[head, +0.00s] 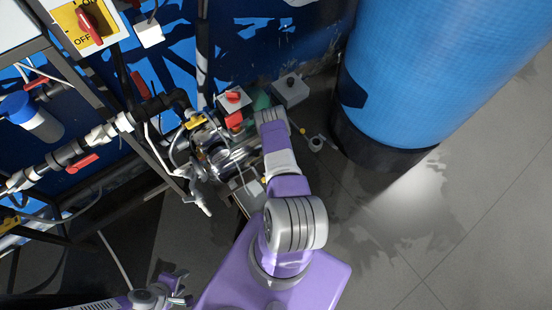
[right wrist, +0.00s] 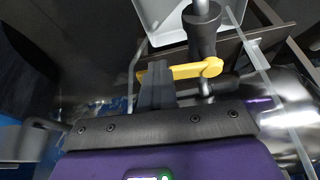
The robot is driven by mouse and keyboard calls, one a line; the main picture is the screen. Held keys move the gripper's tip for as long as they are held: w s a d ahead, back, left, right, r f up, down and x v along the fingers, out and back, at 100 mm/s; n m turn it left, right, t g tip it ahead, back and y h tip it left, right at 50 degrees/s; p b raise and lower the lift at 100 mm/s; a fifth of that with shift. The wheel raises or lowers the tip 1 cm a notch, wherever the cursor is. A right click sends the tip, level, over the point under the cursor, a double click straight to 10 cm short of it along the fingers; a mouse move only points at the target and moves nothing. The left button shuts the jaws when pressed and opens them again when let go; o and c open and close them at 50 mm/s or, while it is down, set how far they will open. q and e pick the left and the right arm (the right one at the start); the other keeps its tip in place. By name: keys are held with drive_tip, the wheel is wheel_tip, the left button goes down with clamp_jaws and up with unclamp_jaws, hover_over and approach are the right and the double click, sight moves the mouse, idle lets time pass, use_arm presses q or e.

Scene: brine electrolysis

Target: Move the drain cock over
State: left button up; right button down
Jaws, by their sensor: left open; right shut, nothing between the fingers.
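In the right wrist view the drain cock has a yellow lever (right wrist: 195,70) on a dark upright pipe fitting (right wrist: 201,38). The lever lies roughly crosswise, its pivot at the right and its free end at the left. My right gripper (right wrist: 157,70) is shut and empty, its fingertips crossing in front of the lever near its free end. Whether they touch it I cannot tell. In the head view my right arm reaches into the pipework and its fingers are hidden. My left gripper (head: 179,290) is open and empty at the lower left, far from the pipework.
A pipe rack with red-handled valves (head: 83,163) and an OFF switch panel (head: 88,24) stands at the left. A large blue tank (head: 425,70) stands upper right. Small grey boxes (head: 290,91) sit beyond my right arm. The grey floor (head: 400,240) at right is clear.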

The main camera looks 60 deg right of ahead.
drive_tip(key=shift+w, duration=0.25)
idle(0.5)
use_arm(q)
drive_tip(key=r+p, duration=0.2)
drive_tip(key=s+r+p, duration=0.1)
drive_tip(key=r+p, duration=0.2)
drive_tip(key=shift+s+d, duration=0.1)
drive_tip(key=shift+d, duration=0.05)
use_arm(e)
drive_tip(key=s+a+r, duration=0.3)
drive_tip(key=s+r, duration=0.3)
drive_tip(key=r, duration=0.3)
drive_tip(key=shift+s+a+r, duration=0.15)
drive_tip(key=shift+s+r, duration=0.05)
drive_tip(key=shift+s, duration=0.1)
